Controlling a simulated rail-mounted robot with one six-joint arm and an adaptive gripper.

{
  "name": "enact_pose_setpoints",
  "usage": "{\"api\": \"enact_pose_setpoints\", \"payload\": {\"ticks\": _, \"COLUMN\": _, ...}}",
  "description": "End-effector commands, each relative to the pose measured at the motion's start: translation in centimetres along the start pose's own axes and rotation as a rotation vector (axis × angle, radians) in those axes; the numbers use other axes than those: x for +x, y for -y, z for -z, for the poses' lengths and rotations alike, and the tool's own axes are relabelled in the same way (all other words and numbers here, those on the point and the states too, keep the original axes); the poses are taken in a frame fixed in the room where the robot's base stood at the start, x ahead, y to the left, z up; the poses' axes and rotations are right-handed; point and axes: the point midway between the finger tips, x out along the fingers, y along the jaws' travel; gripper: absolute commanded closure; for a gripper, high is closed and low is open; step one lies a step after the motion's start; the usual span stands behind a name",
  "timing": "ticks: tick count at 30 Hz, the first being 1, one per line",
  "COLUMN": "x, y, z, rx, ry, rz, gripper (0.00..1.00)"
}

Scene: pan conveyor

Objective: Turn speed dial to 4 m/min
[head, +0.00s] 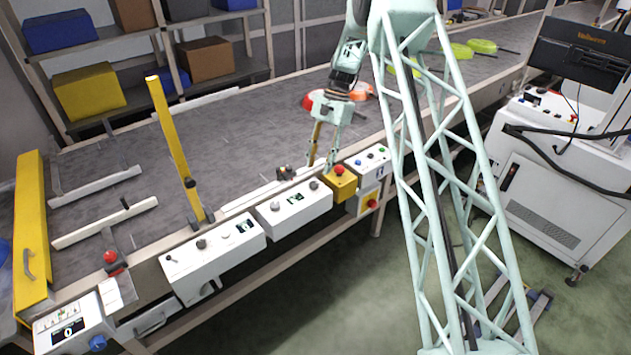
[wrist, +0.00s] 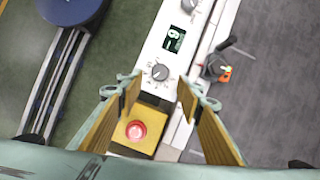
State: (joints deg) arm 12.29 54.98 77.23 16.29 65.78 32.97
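A small grey dial (wrist: 160,72) sits on a white control box (head: 291,205) along the conveyor's front edge, beside a dark display with green-white characters (wrist: 174,40). I cannot read the characters surely, nor any speed label. In the head view the dial (head: 313,185) is small, near the box's right end. My gripper (head: 322,166) hangs above this stretch of boxes, pointing down. In the wrist view its two tan-padded fingers (wrist: 157,92) are spread apart and empty, with the dial seen between and just beyond the tips. I see no contact with the dial.
A red button (wrist: 136,131) on a yellow box (head: 340,188) stands beside the dial's box. Another white box (head: 212,255) with knobs is to the left, and a panel with a blue knob (head: 97,343) is at lower left. A dark lever (wrist: 230,44) stands near the dial's box.

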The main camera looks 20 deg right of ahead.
Motion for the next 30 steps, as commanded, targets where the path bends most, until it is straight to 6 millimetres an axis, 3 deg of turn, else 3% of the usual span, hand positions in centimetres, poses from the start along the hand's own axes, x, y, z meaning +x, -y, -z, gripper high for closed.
{"api": "enact_pose_setpoints", "payload": {"ticks": 6, "x": 3.1, "y": 0.0, "z": 0.0, "rx": 0.000, "ry": 0.003, "rz": -0.001, "gripper": 0.67}}
{"api": "enact_pose_setpoints", "payload": {"ticks": 15, "x": 5.8, "y": 0.0, "z": 0.0, "rx": 0.000, "ry": 0.001, "rz": 0.000, "gripper": 0.67}}
{"api": "enact_pose_setpoints", "payload": {"ticks": 30, "x": 6.5, "y": 0.0, "z": 0.0, "rx": 0.000, "ry": 0.000, "rz": 0.000, "gripper": 0.67}}
